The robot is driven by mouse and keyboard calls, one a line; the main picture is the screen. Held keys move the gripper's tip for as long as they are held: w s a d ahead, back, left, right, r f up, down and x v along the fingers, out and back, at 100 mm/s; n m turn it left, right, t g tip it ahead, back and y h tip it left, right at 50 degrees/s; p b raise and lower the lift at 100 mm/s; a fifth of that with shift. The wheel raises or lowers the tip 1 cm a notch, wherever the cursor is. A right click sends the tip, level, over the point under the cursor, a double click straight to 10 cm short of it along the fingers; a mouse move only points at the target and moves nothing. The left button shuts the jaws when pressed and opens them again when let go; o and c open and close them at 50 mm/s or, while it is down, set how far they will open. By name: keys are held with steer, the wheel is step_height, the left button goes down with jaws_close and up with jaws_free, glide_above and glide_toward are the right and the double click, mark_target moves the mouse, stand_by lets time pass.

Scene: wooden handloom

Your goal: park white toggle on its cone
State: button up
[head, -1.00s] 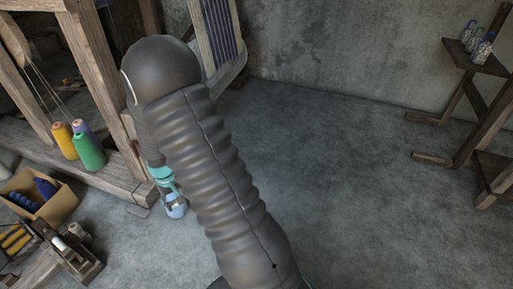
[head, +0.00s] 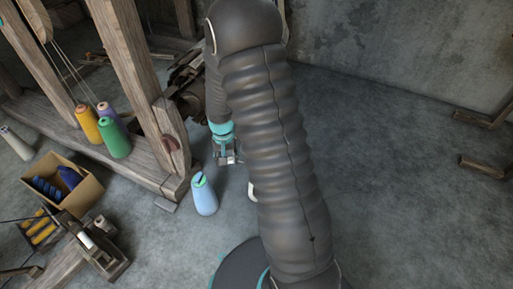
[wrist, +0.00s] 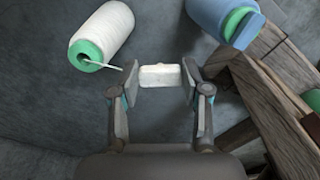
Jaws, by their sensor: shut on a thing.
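My gripper (wrist: 160,78) is shut on the white toggle (wrist: 160,76), a small pale block between the fingertips. The white cone (wrist: 107,28), with a green end and a thin white strand sticking out, is at the wrist view's upper left, apart from the toggle. In the head view a white edge (head: 252,191) behind my arm may be this cone, mostly hidden.
A blue cone (head: 204,197) with a green top stands left of my gripper, near the loom's wooden beam (head: 150,165). Yellow, purple and green cones stand on the beam. A cardboard box (head: 78,200) lies left.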

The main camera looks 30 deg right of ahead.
steer(key=s+d+m, duration=0.3)
steer(key=d+m, duration=0.8)
steer(key=m, duration=0.1)
steer(key=shift+w+f+b, duration=0.1)
steer(key=shift+f+b, duration=1.6)
steer(key=shift+f, duration=0.85)
steer(key=o, duration=0.8)
steer(key=shift+r, duration=0.1)
step_height(320, 180, up, 12)
steer(key=shift+f, duration=0.1)
